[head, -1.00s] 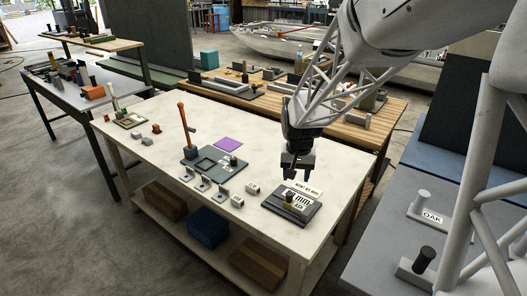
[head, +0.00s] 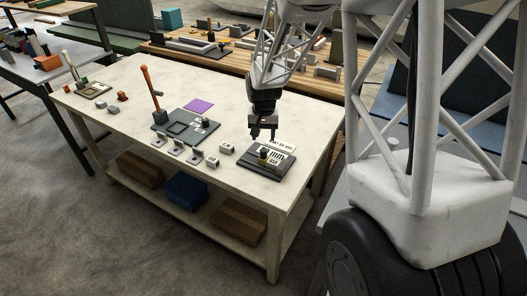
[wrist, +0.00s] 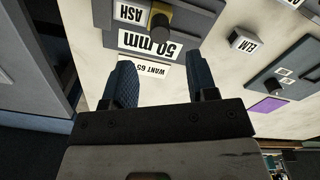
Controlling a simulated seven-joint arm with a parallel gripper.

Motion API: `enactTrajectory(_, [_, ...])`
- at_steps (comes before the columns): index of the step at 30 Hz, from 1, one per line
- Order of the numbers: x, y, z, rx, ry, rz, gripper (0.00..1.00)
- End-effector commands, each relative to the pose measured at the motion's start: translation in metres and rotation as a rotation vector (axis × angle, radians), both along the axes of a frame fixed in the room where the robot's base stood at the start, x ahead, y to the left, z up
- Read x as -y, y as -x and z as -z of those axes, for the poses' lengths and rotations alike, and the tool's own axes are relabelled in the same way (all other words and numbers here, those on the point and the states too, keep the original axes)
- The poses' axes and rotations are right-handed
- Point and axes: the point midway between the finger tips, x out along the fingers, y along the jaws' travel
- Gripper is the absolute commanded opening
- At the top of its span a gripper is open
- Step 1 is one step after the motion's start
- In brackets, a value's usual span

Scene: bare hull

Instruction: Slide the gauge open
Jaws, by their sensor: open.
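The gauge (head: 273,168) is a dark flat block at the near right end of the pale table, with a white scale and a small upright knob (head: 263,156) on it. In the wrist view the knob (wrist: 160,21) has a black top and a yellow base, between an "ASH" label and a "50 mm" label (wrist: 151,43). A white card (wrist: 145,71) reading "WANT 65" lies beside the gauge. My gripper (head: 263,138) is open and empty, above the gauge's far side. In the wrist view its fingers (wrist: 164,82) are apart, short of the knob, with nothing between them.
A block labelled "ELM" (wrist: 243,42) stands beside the gauge. Several small labelled blocks, a dark tray (head: 185,127) and an upright orange-handled lever (head: 152,86) stand to the left. A purple square (head: 198,105) lies behind.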

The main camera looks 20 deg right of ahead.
Motion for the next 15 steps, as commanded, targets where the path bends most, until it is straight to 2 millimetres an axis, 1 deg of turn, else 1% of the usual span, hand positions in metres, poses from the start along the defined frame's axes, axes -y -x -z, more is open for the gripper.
enactTrajectory(4, [0.0, 0.0, 0.004, -0.001, 0.0, 0.0, 0.53])
enactTrajectory(8, [0.0, 0.0, 0.012, -0.002, 0.0, 0.0, 0.53])
enactTrajectory(15, [0.0, 0.001, 0.036, -0.003, 0.0, 0.0, 0.53])
